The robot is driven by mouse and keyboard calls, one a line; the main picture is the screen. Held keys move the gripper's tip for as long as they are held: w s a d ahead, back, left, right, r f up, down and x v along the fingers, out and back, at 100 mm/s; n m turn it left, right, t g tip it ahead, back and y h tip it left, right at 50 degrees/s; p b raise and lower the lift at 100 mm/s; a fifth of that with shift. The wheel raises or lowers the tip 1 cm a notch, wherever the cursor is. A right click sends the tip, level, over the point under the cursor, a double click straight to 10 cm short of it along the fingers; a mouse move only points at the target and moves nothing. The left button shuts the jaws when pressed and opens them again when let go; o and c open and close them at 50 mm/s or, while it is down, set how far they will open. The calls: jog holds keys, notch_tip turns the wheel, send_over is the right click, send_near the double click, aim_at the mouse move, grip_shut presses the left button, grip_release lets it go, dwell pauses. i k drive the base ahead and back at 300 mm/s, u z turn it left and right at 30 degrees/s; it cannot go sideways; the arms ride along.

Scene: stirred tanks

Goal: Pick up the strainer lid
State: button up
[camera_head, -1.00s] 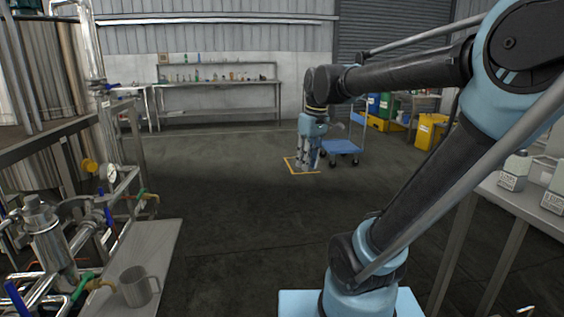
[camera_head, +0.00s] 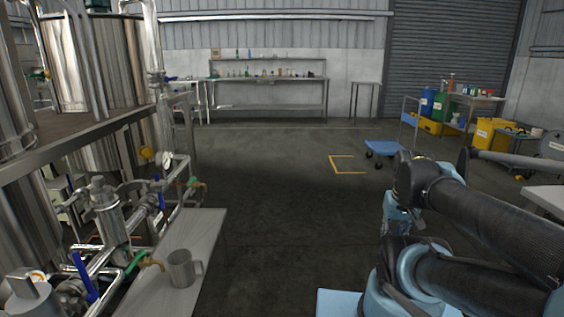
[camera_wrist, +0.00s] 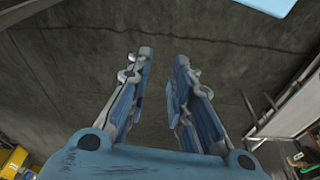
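On the pipework at the left of the head view stands an upright steel cylinder (camera_head: 108,220) that looks like the strainer. A steel cap (camera_head: 98,186) with a smaller knob sits on its top and may be the strainer lid. I cannot tell for sure. In the wrist view my gripper (camera_wrist: 164,56) points over bare floor, its two fingers apart with nothing between them. In the head view my folded arm is at the lower right, far from the cylinder, and mostly hides the gripper.
A steel bench (camera_head: 200,240) with a metal jug (camera_head: 183,268) stands beside the pipework. Valves with blue and green handles surround the cylinder. Open floor lies between the bench and my arm. A blue cart (camera_head: 385,147) and a back workbench (camera_head: 268,107) are farther off.

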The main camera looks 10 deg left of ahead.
aim_at(102, 196)
jog(key=u, duration=0.25)
jog(key=i, duration=2.7)
jog(key=u, duration=3.6)
